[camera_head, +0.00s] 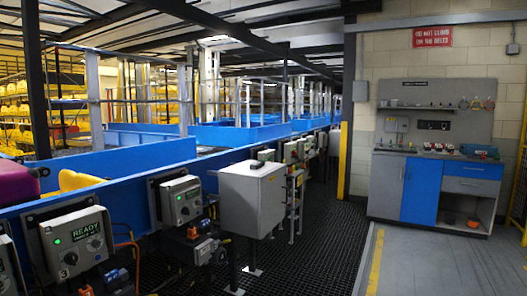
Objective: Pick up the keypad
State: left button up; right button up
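I cannot pick out a keypad for certain. Grey control boxes with round knobs line the conveyor at the left; the nearest (77,243) has a lit green lamp and a label reading READY. Another such control box (181,200) is farther along. Neither of my grippers is in view.
The workbench (421,189) has a blue door, a blue drawer and small items on top. The blue conveyor (120,163) runs away at the left, with a large grey cabinet (252,198) beside it. Clear floor (440,262) lies before the bench. A yellow post (343,160) stands mid-view.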

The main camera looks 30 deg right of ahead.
aim_at(257, 166)
jog(key=i+l+z, duration=0.35)
jog(key=i, duration=0.3)
jog(key=i+l+z, duration=0.3)
jog(key=i, duration=0.4)
jog(key=i+z, duration=0.35)
jog(key=i, duration=0.3)
